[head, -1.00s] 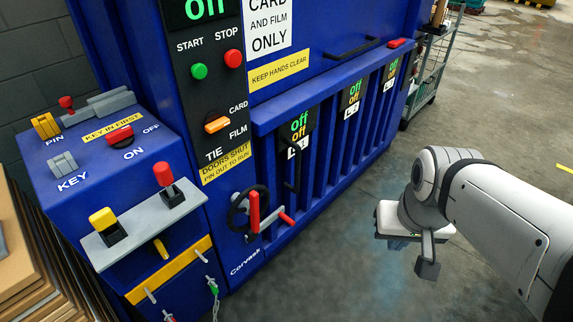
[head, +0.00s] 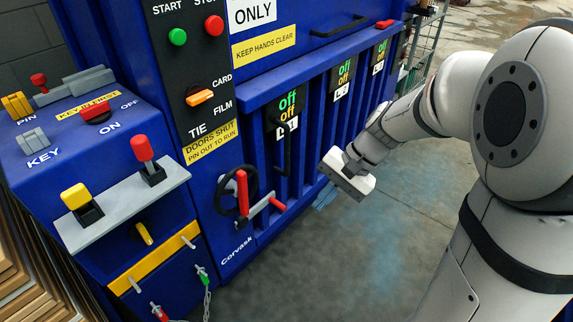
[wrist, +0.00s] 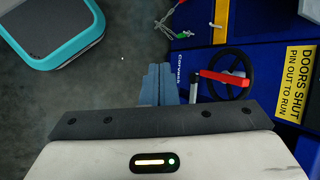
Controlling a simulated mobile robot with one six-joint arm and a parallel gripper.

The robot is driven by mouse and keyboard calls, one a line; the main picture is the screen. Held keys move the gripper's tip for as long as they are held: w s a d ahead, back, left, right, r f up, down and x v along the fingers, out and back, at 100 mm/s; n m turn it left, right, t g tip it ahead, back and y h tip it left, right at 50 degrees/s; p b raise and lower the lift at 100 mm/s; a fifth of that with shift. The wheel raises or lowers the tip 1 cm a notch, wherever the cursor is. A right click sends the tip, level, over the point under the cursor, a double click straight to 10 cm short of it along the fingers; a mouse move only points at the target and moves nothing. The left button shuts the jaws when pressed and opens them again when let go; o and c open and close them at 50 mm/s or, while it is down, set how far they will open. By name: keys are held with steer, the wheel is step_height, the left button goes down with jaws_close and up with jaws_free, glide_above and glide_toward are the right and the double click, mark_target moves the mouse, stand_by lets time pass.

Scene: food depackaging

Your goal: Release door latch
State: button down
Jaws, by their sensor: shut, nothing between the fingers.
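On the lower front of the blue machine is a black handwheel (head: 222,194) with an upright red handle (head: 242,192). A grey lever (head: 260,208) with a red grip (head: 278,204) sticks out to its right. These look like the door latch parts. My gripper (head: 325,197) is shut and empty, to the right of the lever and apart from it. In the wrist view my shut blue-grey fingers (wrist: 158,84) are left of the grey lever (wrist: 193,92), and the handwheel (wrist: 247,68) and red handle (wrist: 225,78) are to the right. My gripper body hides the red grip.
The machine's control box (head: 95,160) with red and yellow levers stands at the left. A chain (head: 206,300) hangs below it. Blue vertical door bars (head: 313,150) rise behind my gripper.

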steer(key=w+a+f+m+t+y+b, duration=0.1)
steer(key=w+a+f+m+y+b, duration=0.25)
steer(key=w+f, duration=0.45)
steer(key=w+a+f+m+t+y+b, duration=0.1)
steer(key=w+a+f+m+y+b, duration=0.25)
steer(key=w+f, duration=0.45)
steer(key=w+a+f+m+t+y+b, duration=0.1)
steer(key=w+a+f+m+y+b, duration=0.3)
steer(key=f, duration=0.7)
steer(key=w+d+f+m+t+b, duration=0.2)
steer(key=f+m+t, duration=0.2)
steer(key=f, duration=0.6)
steer(key=w+d+f+m+t+h+b, duration=0.1)
steer(key=w+d+f+m+t+b, duration=0.1)
steer(key=f, duration=0.8)
steer(key=w+d+f+m+t+b, duration=0.3)
steer(key=f+m+t, duration=0.3)
steer(key=f, duration=0.4)
steer(key=shift+w+h+b, duration=0.3)
steer(key=shift+h+b, duration=0.05)
steer(key=shift+h, duration=0.05)
steer(key=w+a+r+b, duration=0.3)
steer(key=w+a+r, duration=0.3)
steer(key=w+a, duration=0.1)
